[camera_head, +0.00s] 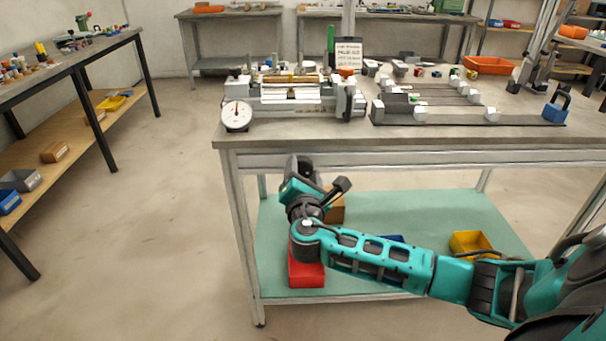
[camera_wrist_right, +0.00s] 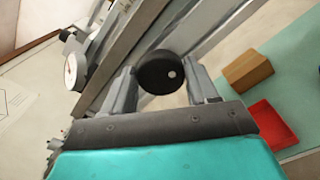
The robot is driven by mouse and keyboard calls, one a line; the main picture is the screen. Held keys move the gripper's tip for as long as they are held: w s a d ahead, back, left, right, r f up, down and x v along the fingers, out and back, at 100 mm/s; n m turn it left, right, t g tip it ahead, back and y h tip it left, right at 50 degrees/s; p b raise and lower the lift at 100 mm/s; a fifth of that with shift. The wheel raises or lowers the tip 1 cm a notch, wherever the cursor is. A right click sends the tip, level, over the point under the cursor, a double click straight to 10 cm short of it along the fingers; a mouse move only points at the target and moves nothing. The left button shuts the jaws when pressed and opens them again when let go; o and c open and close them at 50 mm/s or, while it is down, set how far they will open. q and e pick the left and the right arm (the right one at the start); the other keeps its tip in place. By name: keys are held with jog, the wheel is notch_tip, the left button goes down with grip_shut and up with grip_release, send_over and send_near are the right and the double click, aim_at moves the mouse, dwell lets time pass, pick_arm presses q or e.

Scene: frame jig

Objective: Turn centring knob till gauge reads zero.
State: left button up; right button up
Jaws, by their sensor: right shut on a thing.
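The round black centring knob (camera_wrist_right: 160,72) with a white dot sits between the two fingers of my right gripper (camera_wrist_right: 164,82) in the right wrist view. The fingers are shut on its sides, and the dot is right of its centre. In the head view my right gripper (camera_head: 303,168) is just below the table's front edge, and the knob cannot be made out clearly there. The white dial gauge (camera_head: 237,115) is at the table's front left, its needle pointing roughly upward; the exact reading is too small to tell. It also shows in the right wrist view (camera_wrist_right: 71,70). My left gripper is not in view.
A grey frame jig (camera_head: 290,97) stands on the workbench (camera_head: 330,133) behind the gauge. Rails with white blocks (camera_head: 420,114) and a blue-handled tool (camera_head: 555,112) are to the right. A red bin (camera_head: 307,274) and yellow bin (camera_head: 470,243) are on the lower shelf.

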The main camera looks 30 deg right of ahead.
dwell(0.3)
jog(key=o, duration=1)
jog(key=shift+s, duration=0.1)
jog(key=p+v, duration=0.1)
jog(key=v, duration=1.1)
jog(key=shift+s+a+p, duration=0.2)
jog(key=shift+s+p, duration=0.2)
